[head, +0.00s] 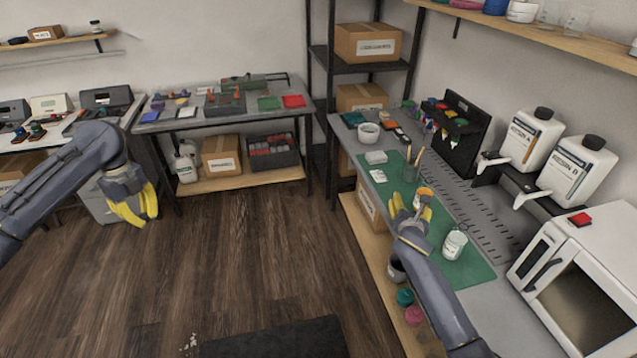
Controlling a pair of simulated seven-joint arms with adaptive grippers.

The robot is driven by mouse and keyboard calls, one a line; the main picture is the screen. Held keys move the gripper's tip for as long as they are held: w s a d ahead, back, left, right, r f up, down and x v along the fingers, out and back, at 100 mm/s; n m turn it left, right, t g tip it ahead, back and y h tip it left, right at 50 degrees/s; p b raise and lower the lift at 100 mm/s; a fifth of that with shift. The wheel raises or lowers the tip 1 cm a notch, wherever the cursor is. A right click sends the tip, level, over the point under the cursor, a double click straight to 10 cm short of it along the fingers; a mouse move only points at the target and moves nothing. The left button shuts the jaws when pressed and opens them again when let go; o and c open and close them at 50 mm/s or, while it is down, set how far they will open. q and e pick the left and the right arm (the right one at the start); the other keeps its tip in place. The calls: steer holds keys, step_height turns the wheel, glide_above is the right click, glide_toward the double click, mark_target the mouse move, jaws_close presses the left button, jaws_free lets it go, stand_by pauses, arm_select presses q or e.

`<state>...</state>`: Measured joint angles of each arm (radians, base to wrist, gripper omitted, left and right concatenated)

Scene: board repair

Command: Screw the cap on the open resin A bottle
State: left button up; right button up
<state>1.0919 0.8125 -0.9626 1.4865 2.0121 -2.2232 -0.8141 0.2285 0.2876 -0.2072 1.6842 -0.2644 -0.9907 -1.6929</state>
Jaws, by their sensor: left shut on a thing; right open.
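A small white labelled bottle (455,246) stands upright on the green mat (472,271); I cannot tell whether its mouth is open or read its label. My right gripper (424,203) is open over the mat, to the left of and beyond that bottle. A small container with an orange top (425,192) shows between or just behind its yellow fingers; I cannot tell whether they touch. My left gripper (134,212) is far left, above the floor and away from the bench. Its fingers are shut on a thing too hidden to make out. I cannot make out a loose cap.
Two large white resin bottles (530,139) with black caps stand on a dispenser rack at the bench's right. A white oven-like box (578,285) stands nearer. Upright tools (413,163) and a white bowl (368,132) stand farther back. Open floor lies between my arms.

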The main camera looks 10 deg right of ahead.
steer(key=shift+s+d+r+n+g+h, duration=0.15)
steer(key=shift+d+n+g+h, duration=0.3)
steer(key=shift+d, duration=0.45)
steer(key=shift+s+d+r+n+g+h, duration=0.2)
steer(key=shift+d+n+g, duration=0.25)
steer(key=shift+d+g, duration=0.35)
steer(key=shift+w+d+f+t, duration=0.1)
steer(key=shift+w+d+t, duration=0.05)
steer(key=shift+t, duration=0.2)
steer(key=shift+x, duration=3.3)
steer(key=shift+d, duration=0.1)
steer(key=shift+x, duration=2.55)
steer(key=shift+c, duration=0.6)
steer(key=c, duration=1.3)
steer(key=shift+c, duration=0.2)
